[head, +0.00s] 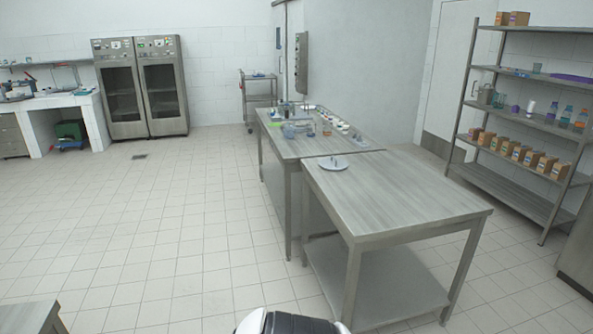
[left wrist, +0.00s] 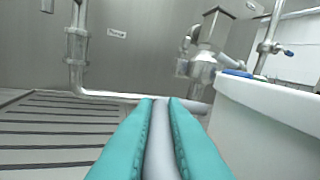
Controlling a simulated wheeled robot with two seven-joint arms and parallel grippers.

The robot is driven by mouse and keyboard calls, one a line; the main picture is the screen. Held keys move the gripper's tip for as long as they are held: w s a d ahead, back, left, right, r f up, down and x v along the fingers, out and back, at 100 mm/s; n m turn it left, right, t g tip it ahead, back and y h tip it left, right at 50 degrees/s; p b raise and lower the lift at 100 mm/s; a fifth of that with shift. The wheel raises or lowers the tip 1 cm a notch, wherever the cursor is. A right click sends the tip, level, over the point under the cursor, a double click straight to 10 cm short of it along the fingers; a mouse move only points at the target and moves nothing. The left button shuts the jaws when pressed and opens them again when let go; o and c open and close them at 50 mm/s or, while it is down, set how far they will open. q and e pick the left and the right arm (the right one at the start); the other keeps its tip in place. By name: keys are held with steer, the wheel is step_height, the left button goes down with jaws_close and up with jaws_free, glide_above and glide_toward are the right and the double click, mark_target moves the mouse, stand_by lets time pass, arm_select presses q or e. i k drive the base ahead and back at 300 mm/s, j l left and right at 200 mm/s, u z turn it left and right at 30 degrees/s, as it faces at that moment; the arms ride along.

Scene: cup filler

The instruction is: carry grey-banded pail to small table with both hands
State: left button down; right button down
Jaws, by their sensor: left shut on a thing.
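In the left wrist view my left gripper (left wrist: 160,102) has teal fingers closed on a pale grey bar (left wrist: 159,150). The bar looks like a handle or edge of the grey-banded pail, but no whole pail or grey band can be made out. Neither gripper shows in the head view. The corner of another low table (head: 30,318) shows at the bottom left. I cannot tell which one is the small table.
Shelving (head: 530,125) stands right, cabinets (head: 142,88) at the back. The tiled floor (head: 150,220) is clear at left and centre. A white block (left wrist: 265,105) fills the wrist view's right.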

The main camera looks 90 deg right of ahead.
mark_target(372, 190)
steer(key=k+l+z, duration=0.1)
steer(key=l+z, duration=0.7)
steer(key=l, duration=0.25)
steer(key=l+z, duration=0.4)
steer(key=l, duration=0.2)
steer(key=i+l+z, duration=0.2)
steer(key=l+z, duration=0.2)
steer(key=l, duration=0.15)
steer(key=i+l+z, duration=0.25)
steer(key=l+z, duration=0.15)
steer(key=i+l+z, duration=0.3)
steer(key=l+z, duration=0.15)
steer(key=i+l+z, duration=0.4)
steer(key=k+j, duration=0.05)
steer(key=j, duration=0.05)
